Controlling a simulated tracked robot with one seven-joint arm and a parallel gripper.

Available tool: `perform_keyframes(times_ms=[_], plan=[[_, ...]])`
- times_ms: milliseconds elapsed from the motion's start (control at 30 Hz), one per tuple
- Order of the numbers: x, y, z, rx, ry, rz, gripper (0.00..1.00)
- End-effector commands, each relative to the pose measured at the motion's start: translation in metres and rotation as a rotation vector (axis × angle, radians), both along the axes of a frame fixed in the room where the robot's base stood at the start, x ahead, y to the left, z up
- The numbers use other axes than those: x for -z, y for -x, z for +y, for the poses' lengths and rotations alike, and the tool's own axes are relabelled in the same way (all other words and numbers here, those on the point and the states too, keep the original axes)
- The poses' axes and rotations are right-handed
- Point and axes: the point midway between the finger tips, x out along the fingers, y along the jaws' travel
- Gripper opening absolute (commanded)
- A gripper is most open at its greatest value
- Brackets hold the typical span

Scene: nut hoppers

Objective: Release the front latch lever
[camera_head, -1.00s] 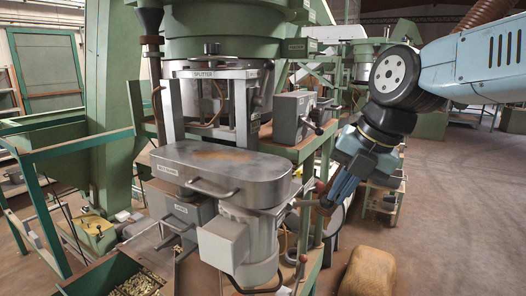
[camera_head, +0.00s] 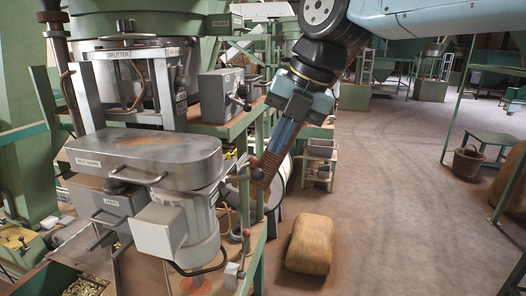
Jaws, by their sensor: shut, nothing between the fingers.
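A guarded machine housing with a flat grey lid (camera_head: 150,155) fills the left middle. A short grey lever with a red knob (camera_head: 254,162) sticks out at the lid's right end. My gripper (camera_head: 260,180) points down and left, shut, with its brown fingers right beside this knob. I cannot tell whether they touch it. A second lever with a red knob (camera_head: 247,233) stands lower, near the front right corner of the housing, apart from the gripper. Which of the two is the front latch lever is not clear. The gripper hides part of what lies behind it.
A grey box with a knob (camera_head: 222,95) sits above the lid on the green frame. A white motor-like box (camera_head: 158,230) hangs below the lid. A tan sack (camera_head: 310,245) lies on the floor to the right. Open floor (camera_head: 400,180) extends beyond it.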

Motion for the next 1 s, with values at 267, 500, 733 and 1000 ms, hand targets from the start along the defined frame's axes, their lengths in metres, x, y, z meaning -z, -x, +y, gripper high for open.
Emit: perform_keyframes(times_ms=[267,500,733,1000], plan=[[-0.027,0.018,-0.040,0.000,-0.004,-0.004,0.00],[-0.038,0.025,-0.057,0.001,-0.002,-0.002,0.00],[-0.040,0.026,-0.059,0.001,-0.002,-0.002,0.00],[-0.038,0.026,-0.061,0.040,-0.007,0.006,0.00]])
